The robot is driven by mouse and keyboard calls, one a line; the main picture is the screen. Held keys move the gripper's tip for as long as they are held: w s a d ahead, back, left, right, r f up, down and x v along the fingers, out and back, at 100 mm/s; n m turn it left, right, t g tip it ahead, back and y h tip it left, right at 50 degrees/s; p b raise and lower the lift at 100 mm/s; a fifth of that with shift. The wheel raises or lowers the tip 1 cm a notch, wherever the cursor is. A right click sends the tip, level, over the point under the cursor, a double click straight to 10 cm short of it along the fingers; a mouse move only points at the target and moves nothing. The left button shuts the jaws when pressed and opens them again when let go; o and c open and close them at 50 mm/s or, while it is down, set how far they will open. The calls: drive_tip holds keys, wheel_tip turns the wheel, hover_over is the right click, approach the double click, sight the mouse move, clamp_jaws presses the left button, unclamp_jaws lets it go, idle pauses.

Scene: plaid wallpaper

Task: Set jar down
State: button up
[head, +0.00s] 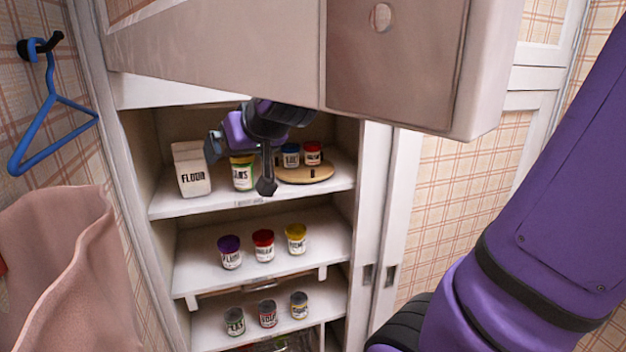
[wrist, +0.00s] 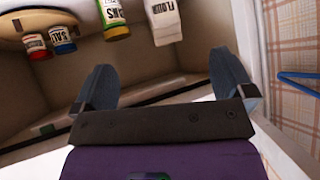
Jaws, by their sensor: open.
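A jar (head: 243,174) with a white label ending in "ANS" and a yellow and green body stands upright on the top shelf, between the flour carton and the round wooden board. My gripper (head: 240,166) is open in front of it, and its fingers partly cover the jar's surroundings in the head view. In the wrist view, which is upside down, the jar (wrist: 113,14) stands beyond the fingertips, apart from them. The space between the fingers of my gripper (wrist: 163,72) is empty there.
The flour carton (head: 192,170) stands left of the jar. The round board (head: 308,175) holds small blue-lidded and red-lidded containers. Three lidded jars (head: 263,245) stand on the middle shelf (head: 200,283), and cans (head: 267,314) below. A blue hanger (head: 45,130) hangs at left.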

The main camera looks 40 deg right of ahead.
drive_tip(key=s+d+n+g, duration=0.1)
drive_tip(key=s+g, duration=0.4)
drive_tip(key=s, duration=1.4)
drive_tip(key=shift+s+d+f+h, duration=0.2)
drive_tip(key=shift+s+f+h, duration=0.05)
drive_tip(key=shift+h, duration=0.15)
drive_tip(key=shift+s+d, duration=0.1)
